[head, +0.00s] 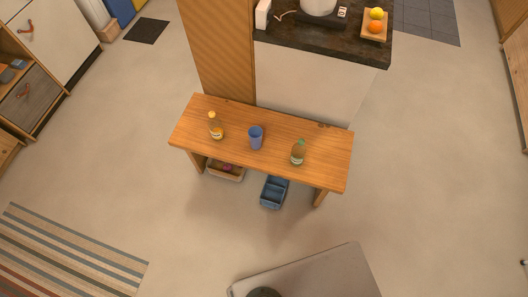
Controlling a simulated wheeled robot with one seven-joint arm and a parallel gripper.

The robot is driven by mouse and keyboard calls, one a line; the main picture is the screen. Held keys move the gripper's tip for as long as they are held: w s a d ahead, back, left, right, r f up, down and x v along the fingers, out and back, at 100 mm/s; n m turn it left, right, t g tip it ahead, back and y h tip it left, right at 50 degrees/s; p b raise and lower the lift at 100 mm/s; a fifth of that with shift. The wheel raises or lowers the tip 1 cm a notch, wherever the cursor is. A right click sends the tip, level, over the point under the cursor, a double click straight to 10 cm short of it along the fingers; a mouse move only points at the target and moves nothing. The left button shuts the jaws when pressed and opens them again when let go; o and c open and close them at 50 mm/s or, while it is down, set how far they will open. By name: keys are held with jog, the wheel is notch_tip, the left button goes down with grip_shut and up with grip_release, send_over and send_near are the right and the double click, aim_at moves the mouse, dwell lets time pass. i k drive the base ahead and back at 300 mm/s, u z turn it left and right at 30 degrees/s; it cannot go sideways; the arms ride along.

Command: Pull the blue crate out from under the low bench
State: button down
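The low bench (225,117) is a wooden bench with legs, standing in front of a white counter block. The blue crate (273,192) is on the floor at the bench's front side. Its front part shows clear of the bench top, and its rear part is hidden beneath it. It looks open-topped, with a divider inside. My gripper is not in this view, so its state does not show.
On the bench stand a blue cup (256,138), a yellow-capped bottle (216,128) and a green-capped bottle (298,153). A tan crate (226,171) sits under the bench, left of the blue crate. A striped rug (70,255) lies at lower left. The floor in front is mostly clear.

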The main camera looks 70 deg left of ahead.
aim_at(272, 196)
jog(key=k, duration=1.05)
jog(key=u, duration=2.4)
